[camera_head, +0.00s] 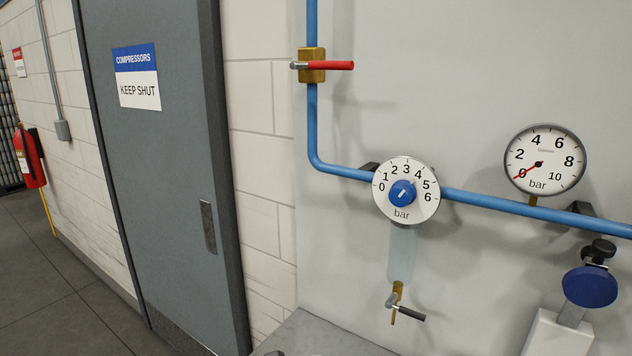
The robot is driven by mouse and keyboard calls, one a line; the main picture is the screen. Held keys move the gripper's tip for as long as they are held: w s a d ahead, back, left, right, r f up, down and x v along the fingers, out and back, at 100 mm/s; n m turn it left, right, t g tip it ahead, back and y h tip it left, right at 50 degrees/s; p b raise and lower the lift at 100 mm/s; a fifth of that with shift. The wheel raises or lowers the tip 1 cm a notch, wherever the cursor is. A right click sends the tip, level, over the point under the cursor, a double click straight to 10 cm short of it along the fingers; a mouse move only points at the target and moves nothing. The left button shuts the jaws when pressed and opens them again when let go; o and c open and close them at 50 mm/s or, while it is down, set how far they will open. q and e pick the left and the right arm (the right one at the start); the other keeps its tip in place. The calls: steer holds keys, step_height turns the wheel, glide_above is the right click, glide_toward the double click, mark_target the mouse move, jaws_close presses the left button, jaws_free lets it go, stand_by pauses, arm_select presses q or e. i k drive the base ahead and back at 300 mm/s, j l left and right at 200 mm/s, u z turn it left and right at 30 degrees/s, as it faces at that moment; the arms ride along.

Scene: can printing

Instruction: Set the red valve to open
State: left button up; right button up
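The red valve's lever (335,65) sticks out to the right, level, from a brass valve body (312,72) on the upright part of a blue pipe (312,125). The lever lies across the pipe, at about a right angle to it. A silver stub shows on the left of the body. Neither of my grippers shows in the head view, so nothing is seen touching the lever.
A regulator dial (407,217) with a blue knob sits on the pipe, above a black-handled drain tap (410,313). A pressure gauge (545,159) reads about 0. A grey door (160,170) stands left. The wall around the lever is clear.

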mark_target(313, 65)
steer(key=k+j, duration=0.15)
steer(key=k, duration=0.35)
steer(key=k+j, duration=0.15)
steer(key=k, duration=0.35)
